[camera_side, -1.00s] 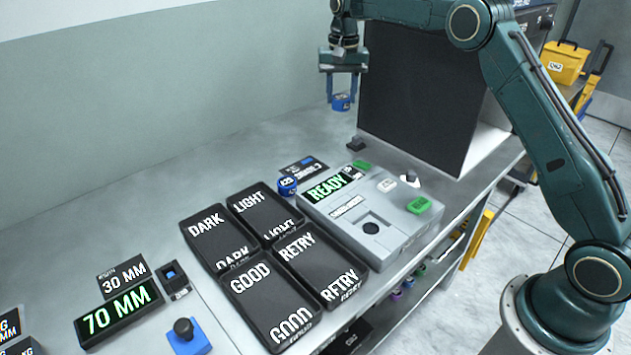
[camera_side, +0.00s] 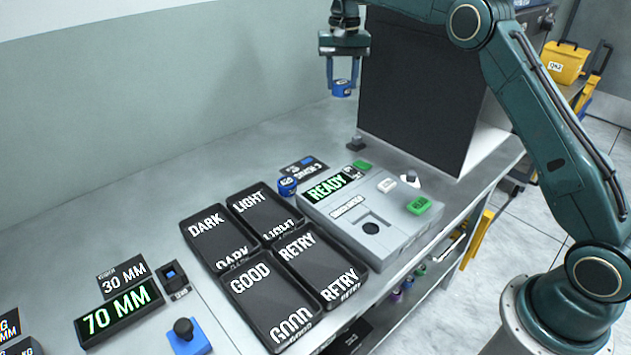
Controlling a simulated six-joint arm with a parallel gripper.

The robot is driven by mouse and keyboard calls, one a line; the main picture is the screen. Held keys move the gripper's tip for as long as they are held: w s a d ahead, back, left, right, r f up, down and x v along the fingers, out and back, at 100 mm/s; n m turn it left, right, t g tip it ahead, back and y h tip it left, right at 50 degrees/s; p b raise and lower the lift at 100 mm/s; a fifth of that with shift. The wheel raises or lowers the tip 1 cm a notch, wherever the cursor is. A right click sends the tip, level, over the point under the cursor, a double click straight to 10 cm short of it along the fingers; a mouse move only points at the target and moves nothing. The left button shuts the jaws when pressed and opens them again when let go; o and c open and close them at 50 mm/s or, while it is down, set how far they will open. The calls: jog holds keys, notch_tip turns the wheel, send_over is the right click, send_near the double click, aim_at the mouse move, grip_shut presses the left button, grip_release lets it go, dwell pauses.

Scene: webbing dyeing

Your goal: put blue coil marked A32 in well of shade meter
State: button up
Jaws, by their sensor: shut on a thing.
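My gripper (camera_side: 342,82) is shut on a blue coil (camera_side: 342,90) and holds it in the air above the back of the bench, in front of the grey wall. The mark on the held coil is too small to read. The shade meter (camera_side: 368,228) is a grey box on the bench with a lit READY display (camera_side: 332,186). Its well (camera_side: 370,228) is a dark round hole in the top, with nothing visible in it. A second blue coil (camera_side: 287,187) stands on the bench beside the meter's left corner; its mark cannot be read surely.
Black trays marked DARK (camera_side: 220,240), LIGHT (camera_side: 266,212), GOOD (camera_side: 268,300) and RETRY (camera_side: 318,268) lie left of the meter. A tall black panel (camera_side: 415,100) stands behind it. The back left bench is clear.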

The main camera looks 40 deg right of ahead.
jog(key=shift+s+a+r, duration=0.35)
jog(key=shift+s+a, duration=0.1)
jog(key=shift+a, duration=0.25)
jog(key=s+a+r, duration=0.3)
jog(key=s+a, duration=0.6)
jog(key=s, duration=0.2)
jog(key=n, duration=0.1)
send_over(371, 229)
jog(key=shift+f, duration=0.25)
notch_tip(371, 229, down, 20)
jog(key=shift+r, duration=0.1)
dwell(0.4)
jog(key=shift+f, duration=0.4)
